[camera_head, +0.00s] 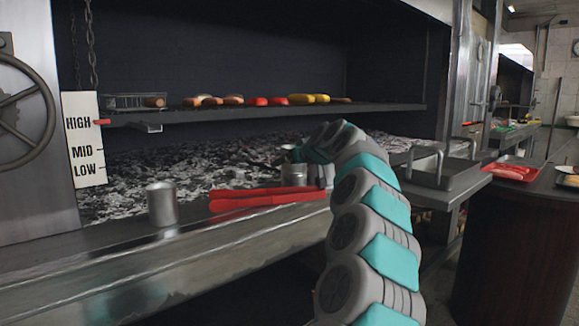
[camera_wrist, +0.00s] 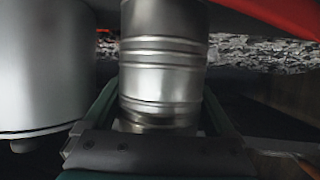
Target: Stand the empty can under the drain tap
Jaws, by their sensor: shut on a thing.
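A ribbed metal can (camera_wrist: 165,55) fills the middle of the wrist view. My gripper (camera_wrist: 160,100) is shut on it, with a finger along each side. The inside of this can does not show. In the head view, a metal can (camera_head: 293,174) stands out beside my bent arm, at the right end of the red handles; my gripper is mostly hidden there. Another metal can (camera_head: 162,204) stands upright on the front ledge at the left. I cannot make out the drain tap clearly in either view.
A smooth grey cylinder (camera_wrist: 42,70) is close to the held can's left. Red handles (camera_head: 265,198) lie on the steel ledge (camera_head: 110,262), before the ash bed (camera_head: 180,163). A grate (camera_head: 260,112) with food spans above. A metal tray (camera_head: 440,172) is at the right.

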